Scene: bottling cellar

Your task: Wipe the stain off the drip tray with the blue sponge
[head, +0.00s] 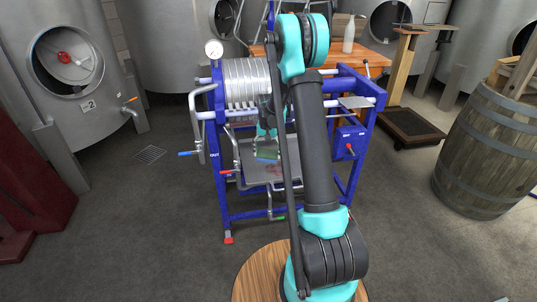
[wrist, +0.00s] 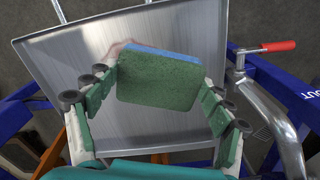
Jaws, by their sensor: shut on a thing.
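The blue sponge (wrist: 158,82) shows a green scouring face and a blue edge in the wrist view. My gripper (wrist: 160,78) is shut on it, with a finger at each side. The grey metal drip tray (wrist: 72,62) lies behind the sponge. A faint reddish stain (wrist: 117,48) shows on the tray at the sponge's upper left edge, and the sponge may hide part of it. In the head view the sponge (head: 267,155) is over the tray (head: 252,174), with the reddish stain (head: 273,169) just in front. I cannot tell whether the sponge touches the tray.
The tray sits inside a blue-framed filter machine (head: 222,190) with metal plates (head: 247,82) above it. A pipe with a red-handled valve (wrist: 270,47) runs close beside the tray. A barrel (head: 490,150) stands at the right. The floor around is mostly clear.

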